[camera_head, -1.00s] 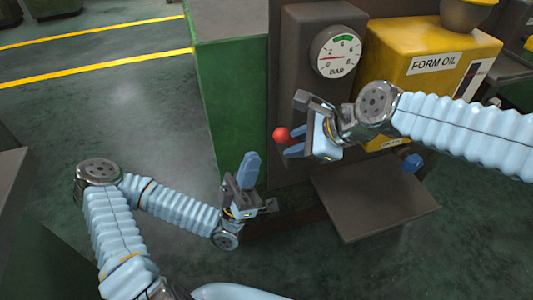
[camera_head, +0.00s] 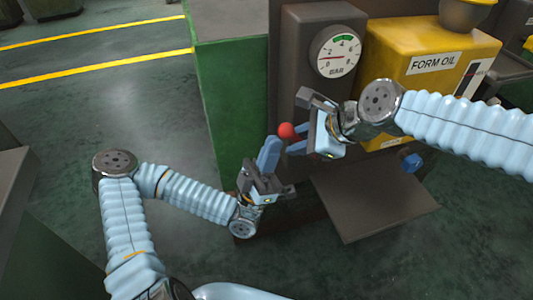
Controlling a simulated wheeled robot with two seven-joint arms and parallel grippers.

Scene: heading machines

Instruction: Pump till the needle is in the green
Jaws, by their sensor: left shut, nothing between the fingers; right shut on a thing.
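The round BAR gauge (camera_head: 338,52) is on the dark upright panel. Its red needle points left, toward the low side, and its green band is at the top near 4. A red ball knob (camera_head: 287,130) shows at the fingertips of my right gripper (camera_head: 294,142), which is shut on the handle by the knob; the handle itself is mostly hidden. My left gripper (camera_head: 269,154) is shut and empty, pointing up just left of and below the knob. I cannot tell whether it touches the knob or my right fingers.
A yellow FORM OIL tank (camera_head: 425,60) stands right of the gauge. A blue knob (camera_head: 412,162) sits below it. A flat grey plate (camera_head: 375,200) juts out beneath. A green machine side (camera_head: 235,110) is at left; the floor (camera_head: 105,110) beyond is open.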

